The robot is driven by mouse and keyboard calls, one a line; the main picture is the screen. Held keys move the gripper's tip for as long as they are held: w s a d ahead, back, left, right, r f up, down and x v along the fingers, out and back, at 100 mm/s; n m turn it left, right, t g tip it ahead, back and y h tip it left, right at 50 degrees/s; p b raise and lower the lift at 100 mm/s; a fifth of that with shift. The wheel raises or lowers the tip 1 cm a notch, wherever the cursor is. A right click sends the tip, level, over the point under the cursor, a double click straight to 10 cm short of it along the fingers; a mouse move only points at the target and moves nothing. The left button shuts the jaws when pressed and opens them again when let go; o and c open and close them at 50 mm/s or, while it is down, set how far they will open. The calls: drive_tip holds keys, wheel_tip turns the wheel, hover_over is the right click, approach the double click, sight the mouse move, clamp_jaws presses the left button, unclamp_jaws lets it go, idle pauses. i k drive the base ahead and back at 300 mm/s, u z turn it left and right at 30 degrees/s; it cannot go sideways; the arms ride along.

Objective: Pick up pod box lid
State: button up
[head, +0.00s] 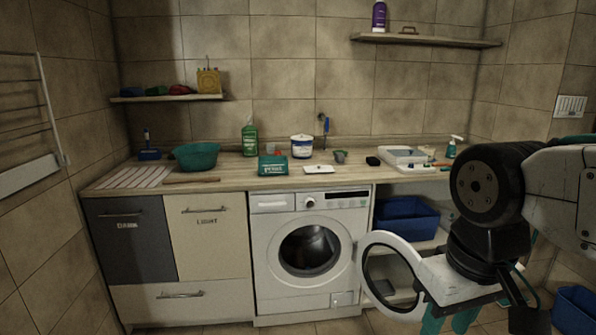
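A teal box with white lettering (273,166), which looks like the pod box, stands on the wooden worktop above the washing machine. A small flat white piece (319,169) lies just right of it near the front edge; it may be the lid, but it is too small to be sure. A white tub (302,146) with a blue band stands behind them. My gripper (447,318) is low at the right, in front of the worktop and well apart from the box. Its teal fingers point down and run to the picture's bottom edge, so their opening is unclear.
The washing machine (310,245) has its round door (390,275) swung open to the right, close to my gripper. A teal basin (195,156), a green bottle (249,139), a dark block (373,161) and a white tray (403,157) stand on the worktop. A blue bin (407,218) sits below.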

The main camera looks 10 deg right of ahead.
sight(318, 169)
drive_tip(key=u, duration=0.5)
drive_tip(key=i, duration=2.45)
drive_tip(key=z, duration=1.55)
drive_tip(key=i, duration=0.85)
drive_tip(key=z, duration=0.8)
